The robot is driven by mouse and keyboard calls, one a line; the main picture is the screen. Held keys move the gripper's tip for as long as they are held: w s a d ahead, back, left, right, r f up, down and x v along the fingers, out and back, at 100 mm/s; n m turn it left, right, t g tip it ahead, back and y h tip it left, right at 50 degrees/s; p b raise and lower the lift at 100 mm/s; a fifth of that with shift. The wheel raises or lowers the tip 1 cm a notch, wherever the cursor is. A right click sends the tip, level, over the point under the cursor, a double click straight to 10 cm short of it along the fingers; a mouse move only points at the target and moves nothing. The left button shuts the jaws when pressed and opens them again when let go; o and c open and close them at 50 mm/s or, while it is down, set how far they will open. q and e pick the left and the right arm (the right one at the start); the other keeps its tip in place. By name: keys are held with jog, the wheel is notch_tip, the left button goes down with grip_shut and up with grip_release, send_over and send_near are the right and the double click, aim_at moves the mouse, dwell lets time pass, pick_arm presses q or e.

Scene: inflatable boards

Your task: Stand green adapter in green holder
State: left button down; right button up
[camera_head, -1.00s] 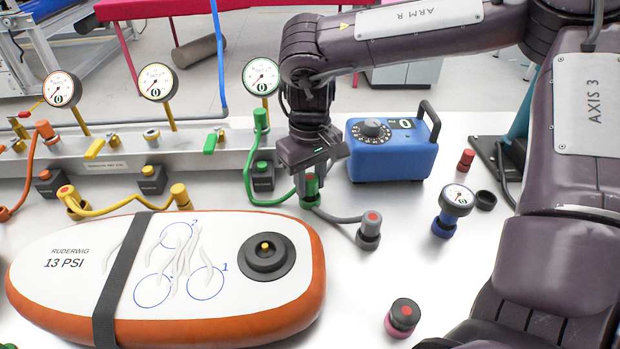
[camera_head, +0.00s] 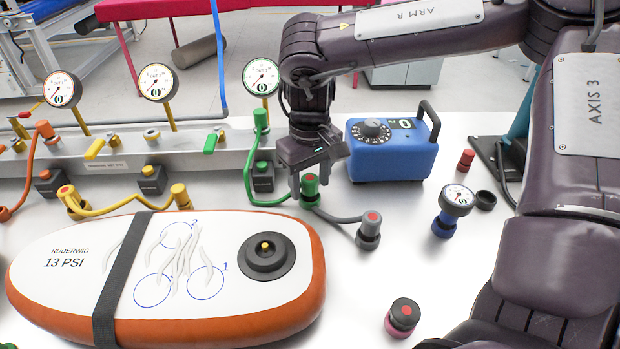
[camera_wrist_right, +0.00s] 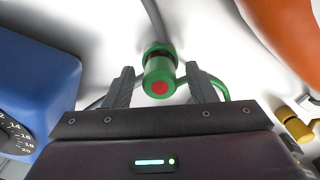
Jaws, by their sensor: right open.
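The green adapter (camera_head: 310,190) is a short green cylinder with a red end, seen in the wrist view (camera_wrist_right: 159,72). It stands about upright on the white table behind the board's right end, with a green hose and a grey hose meeting at it. My right gripper (camera_head: 308,184) is open above it, one finger on each side. In the wrist view (camera_wrist_right: 160,84) gaps show between the adapter and both fingers. The green holder (camera_head: 262,178) appears to be the dark block with a green top, left of the gripper at the manifold. My left gripper is out of view.
A blue pump box (camera_head: 395,160) stands close right of the gripper. The orange-and-white inflatable board (camera_head: 200,320) lies in front. A grey hose fitting (camera_head: 369,232), a blue gauge (camera_head: 452,205) and a pink-based fitting (camera_head: 402,318) stand to the right, with bare table between.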

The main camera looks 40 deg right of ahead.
aim_at(310, 178)
jog(key=shift+w+r, duration=0.1)
jog(key=shift+r, duration=0.6)
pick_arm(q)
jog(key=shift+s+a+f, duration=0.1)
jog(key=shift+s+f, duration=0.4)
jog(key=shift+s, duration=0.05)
pick_arm(e)
notch_tip(310, 178, up, 11)
jog(key=shift+f, duration=0.15)
